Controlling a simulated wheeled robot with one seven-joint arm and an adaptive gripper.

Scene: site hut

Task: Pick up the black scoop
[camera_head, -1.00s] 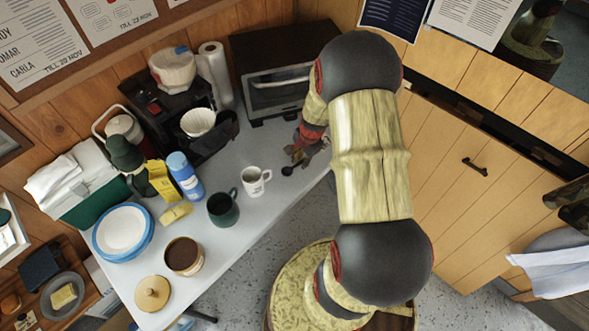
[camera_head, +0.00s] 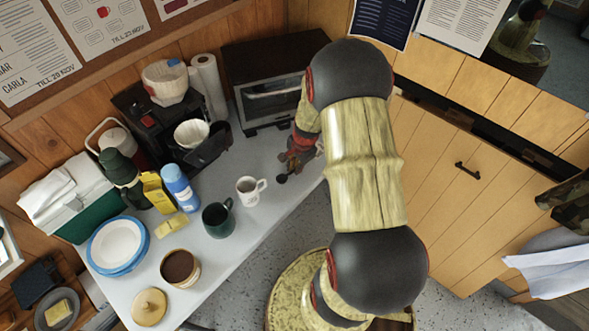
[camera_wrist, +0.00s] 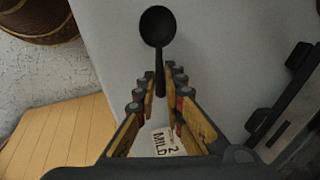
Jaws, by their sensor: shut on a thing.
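The black scoop (camera_wrist: 158,30) shows in the wrist view with its round bowl pointing away and its handle running back between the fingertips. My gripper (camera_wrist: 160,85) is shut on the scoop's handle. In the head view the scoop's dark bowl (camera_head: 282,179) shows at the tip of my gripper (camera_head: 293,166), near the table's right edge in front of the toaster oven. Most of the handle is hidden there by the gripper. I cannot tell whether the scoop touches the table.
A white mug (camera_head: 247,190) and a dark green mug (camera_head: 217,218) stand left of the gripper. The toaster oven (camera_head: 270,95) and coffee maker (camera_head: 160,120) stand behind. A card marked "MILD 2" (camera_wrist: 167,141) shows below the fingers. The table's front right is clear.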

